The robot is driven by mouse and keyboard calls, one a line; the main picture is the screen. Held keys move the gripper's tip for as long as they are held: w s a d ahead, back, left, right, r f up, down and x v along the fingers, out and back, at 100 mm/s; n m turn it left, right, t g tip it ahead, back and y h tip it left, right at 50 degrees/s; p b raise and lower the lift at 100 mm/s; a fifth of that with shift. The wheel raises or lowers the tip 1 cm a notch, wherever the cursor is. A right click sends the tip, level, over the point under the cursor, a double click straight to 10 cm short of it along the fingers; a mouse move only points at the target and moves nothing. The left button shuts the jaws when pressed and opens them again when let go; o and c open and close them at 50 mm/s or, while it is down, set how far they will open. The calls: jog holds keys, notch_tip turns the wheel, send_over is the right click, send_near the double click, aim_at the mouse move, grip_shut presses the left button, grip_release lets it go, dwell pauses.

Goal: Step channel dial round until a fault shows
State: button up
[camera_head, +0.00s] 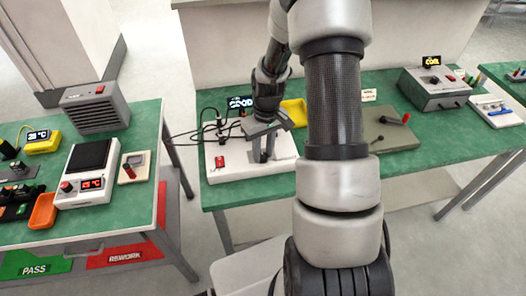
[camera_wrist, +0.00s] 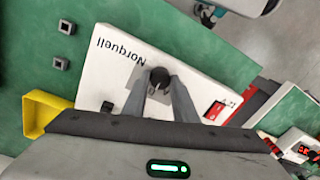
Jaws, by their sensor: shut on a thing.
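The white burn-in board (camera_head: 228,172) lies on the green bench in the head view. It also fills the middle of the wrist view (camera_wrist: 112,72), marked "Norquell". A small display (camera_head: 240,102) behind it reads "GOOD". My gripper (camera_head: 262,156) points down at the board. In the wrist view my gripper (camera_wrist: 160,88) has its two fingers shut on a round black dial (camera_wrist: 160,74) on a grey plate. The dial's pointer and markings are too small to read. A red switch (camera_wrist: 216,112) sits beside it on the board.
A yellow tray (camera_wrist: 42,112) lies close beside the board. Dark leads (camera_head: 200,130) run to the board's left part. A grey-green box with a red-tipped lever (camera_head: 390,138) and a box with a "COOL" display (camera_head: 436,90) stand to the right.

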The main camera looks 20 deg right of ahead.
aim_at(266, 154)
jog(key=o, duration=1)
jog(key=shift+o, duration=0.2)
notch_tip(266, 154, up, 18)
jog(key=p, duration=0.1)
jog(key=shift+d+f, duration=0.25)
jog(key=shift+d, duration=0.2)
